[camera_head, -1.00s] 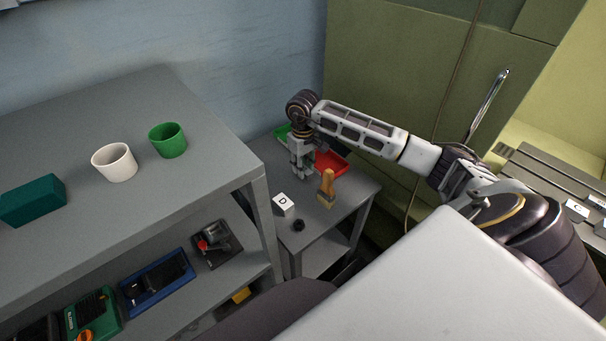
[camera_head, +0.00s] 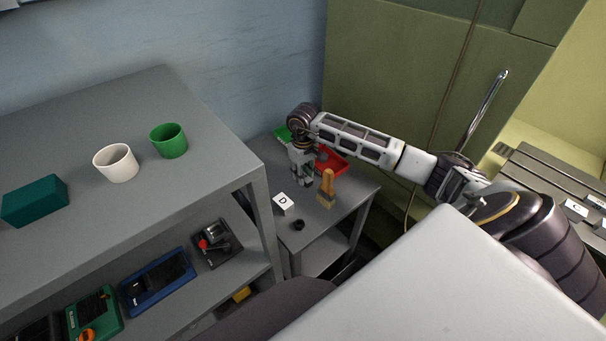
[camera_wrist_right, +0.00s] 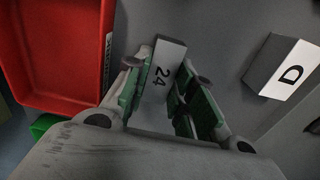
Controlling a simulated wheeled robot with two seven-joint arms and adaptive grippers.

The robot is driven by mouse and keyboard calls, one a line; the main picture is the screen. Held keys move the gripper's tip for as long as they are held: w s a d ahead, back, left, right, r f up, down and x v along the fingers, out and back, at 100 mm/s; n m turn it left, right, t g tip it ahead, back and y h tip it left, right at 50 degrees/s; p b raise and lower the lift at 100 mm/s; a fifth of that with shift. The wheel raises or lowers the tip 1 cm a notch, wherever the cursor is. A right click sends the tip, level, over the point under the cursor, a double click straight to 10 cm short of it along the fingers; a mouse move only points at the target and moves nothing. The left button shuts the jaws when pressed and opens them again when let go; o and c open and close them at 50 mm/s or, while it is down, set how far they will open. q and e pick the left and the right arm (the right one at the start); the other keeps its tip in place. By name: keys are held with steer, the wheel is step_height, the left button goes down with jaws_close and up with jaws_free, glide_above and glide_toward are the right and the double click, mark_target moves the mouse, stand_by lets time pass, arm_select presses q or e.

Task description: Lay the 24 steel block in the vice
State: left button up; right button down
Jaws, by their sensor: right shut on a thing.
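The steel block (camera_wrist_right: 162,74), a grey bar marked 24, lies between the green-padded fingers of my right gripper (camera_wrist_right: 163,92) in the right wrist view. The gripper is shut on it. In the head view my right gripper (camera_head: 304,180) points down over the small grey cart, and its fingers mostly hide the block. Whether the block still touches the cart top I cannot tell. I cannot clearly pick out the vice. My left gripper is not in view.
Close by on the cart stand a white block marked D (camera_head: 284,204), a brush (camera_head: 327,188), a black knob (camera_head: 298,225) and a red tray (camera_head: 331,160). A grey shelf (camera_head: 215,165) with cups stands left. A slotted machine bed (camera_head: 555,180) lies right.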

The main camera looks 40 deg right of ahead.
steer(key=c, duration=1.2)
jaws_free()
step_height(320, 180, up, 12)
steer(key=shift+b, duration=0.45)
